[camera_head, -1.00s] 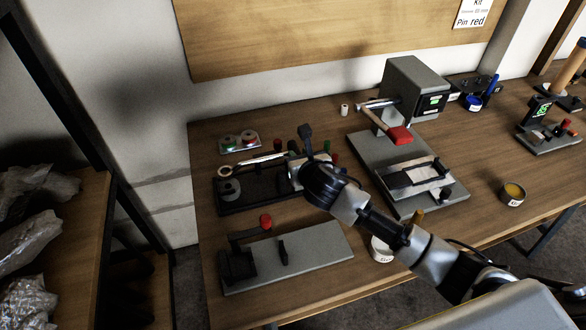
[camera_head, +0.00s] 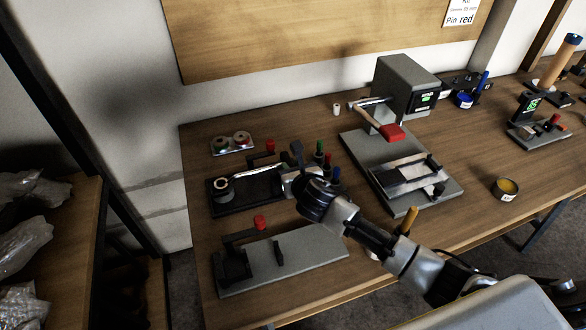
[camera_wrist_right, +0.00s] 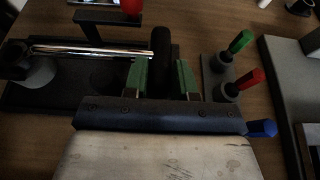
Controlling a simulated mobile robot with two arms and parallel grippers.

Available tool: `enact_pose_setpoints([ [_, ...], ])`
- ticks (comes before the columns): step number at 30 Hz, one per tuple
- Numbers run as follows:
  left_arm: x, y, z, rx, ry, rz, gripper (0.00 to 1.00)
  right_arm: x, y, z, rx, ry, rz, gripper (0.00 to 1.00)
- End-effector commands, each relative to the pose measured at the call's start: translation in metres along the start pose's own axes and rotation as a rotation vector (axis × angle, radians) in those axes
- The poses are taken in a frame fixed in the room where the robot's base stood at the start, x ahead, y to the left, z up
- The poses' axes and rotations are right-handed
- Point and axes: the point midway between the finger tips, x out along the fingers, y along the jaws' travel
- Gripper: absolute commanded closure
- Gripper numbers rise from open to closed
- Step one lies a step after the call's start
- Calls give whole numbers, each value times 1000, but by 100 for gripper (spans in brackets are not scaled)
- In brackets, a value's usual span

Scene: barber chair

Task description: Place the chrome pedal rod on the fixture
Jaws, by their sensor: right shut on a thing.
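The chrome pedal rod (camera_wrist_right: 95,50) runs left from a black pad (camera_wrist_right: 160,50) in the right wrist view. My right gripper (camera_wrist_right: 161,75), with green fingers, is shut on the rod at this pad end. The rod lies low over the black fixture plate (camera_head: 258,190). Its ring end (camera_head: 222,184) sits at the round grey post on the fixture's left; I cannot tell if it is fully seated. In the head view my right gripper (camera_head: 292,180) is at the fixture's right end and hides part of it. My left gripper is not in view.
A grey plate with a red-knobbed clamp (camera_head: 295,258) lies in front. Green, red and blue handled tools (camera_wrist_right: 228,65) stand right of the fixture. A grey press (camera_head: 408,88) and its base are further right. A small tray with two round pieces (camera_head: 232,143) lies behind.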

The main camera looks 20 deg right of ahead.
Motion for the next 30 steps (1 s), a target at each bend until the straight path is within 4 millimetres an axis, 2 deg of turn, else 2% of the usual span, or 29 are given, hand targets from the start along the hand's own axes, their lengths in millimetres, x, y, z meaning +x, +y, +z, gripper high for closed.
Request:
enact_pose_setpoints([
  [1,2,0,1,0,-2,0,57,1,0,-16,1,28,-1,100],
  [5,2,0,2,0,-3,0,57,1,1,-18,1,32,0,100],
  [6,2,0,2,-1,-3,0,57,1,1,-20,1,35,-1,68],
  [10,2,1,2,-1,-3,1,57,1,1,-20,1,36,-3,48],
  [16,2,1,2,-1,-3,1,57,1,0,-20,1,36,-4,48],
  [20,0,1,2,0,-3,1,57,-3,0,-9,2,35,-4,48],
  [23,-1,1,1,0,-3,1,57,-17,-1,-8,-2,35,-4,48],
  [30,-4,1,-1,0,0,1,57,-70,0,-2,-1,25,0,48],
])
